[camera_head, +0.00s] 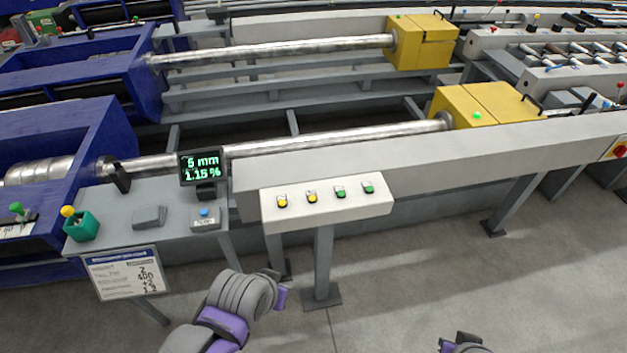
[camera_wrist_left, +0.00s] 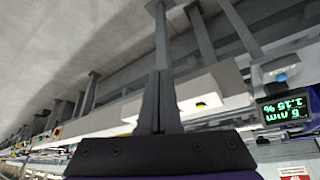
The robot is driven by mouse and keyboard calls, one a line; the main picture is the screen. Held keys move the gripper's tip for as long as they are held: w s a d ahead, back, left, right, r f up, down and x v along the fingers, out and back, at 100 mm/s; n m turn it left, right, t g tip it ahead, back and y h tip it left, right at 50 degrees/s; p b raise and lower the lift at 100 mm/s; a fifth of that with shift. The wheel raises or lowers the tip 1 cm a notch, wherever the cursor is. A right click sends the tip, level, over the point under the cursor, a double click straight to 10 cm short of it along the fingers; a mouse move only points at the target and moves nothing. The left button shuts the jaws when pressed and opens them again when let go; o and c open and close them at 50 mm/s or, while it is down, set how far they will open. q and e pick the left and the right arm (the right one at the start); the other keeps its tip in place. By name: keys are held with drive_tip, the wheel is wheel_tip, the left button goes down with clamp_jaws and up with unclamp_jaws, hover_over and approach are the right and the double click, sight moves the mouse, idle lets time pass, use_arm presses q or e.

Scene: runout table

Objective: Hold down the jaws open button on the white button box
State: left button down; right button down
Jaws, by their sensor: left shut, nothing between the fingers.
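The white button box (camera_head: 330,208) stands on a grey post in the middle of the head view. Its top carries two yellow buttons, left (camera_head: 282,202) and right (camera_head: 311,197), and two green buttons, left (camera_head: 340,192) and right (camera_head: 368,188). Their labels are too small to read. My left arm is below and left of the box; its fingers do not show there. In the left wrist view my left gripper (camera_wrist_left: 159,75) is shut and empty, its fingers overlapping part of the box (camera_wrist_left: 205,90) in the picture.
A display (camera_head: 201,167) reads 5 mm and 1.15 %. A small box with a blue button (camera_head: 205,218) and a green holder with a yellow knob (camera_head: 82,226) sit left of the button box. A written board (camera_head: 125,274) hangs in front. Open floor lies to the right.

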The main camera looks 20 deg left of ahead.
use_arm(q)
drive_tip(key=w+r+n+h, duration=0.1)
drive_tip(key=w+r, duration=0.2)
drive_tip(key=w, duration=0.3)
wheel_tip(320, 180, up, 2)
drive_tip(key=n+t+h+p, duration=0.1)
drive_tip(key=n+t+h, duration=0.1)
drive_tip(key=n+t, duration=0.15)
hover_over(281, 206)
drive_tip(key=shift+r+n, duration=0.15)
drive_tip(key=shift+n, duration=0.3)
wheel_tip(281, 206, down, 8)
drive_tip(key=b, duration=0.5)
drive_tip(key=shift+s, duration=0.1)
drive_tip(key=shift+f+b, duration=0.35)
drive_tip(key=shift+f, duration=0.05)
drive_tip(key=shift+f, duration=0.15)
idle(0.4)
drive_tip(key=shift+f+b, duration=0.3)
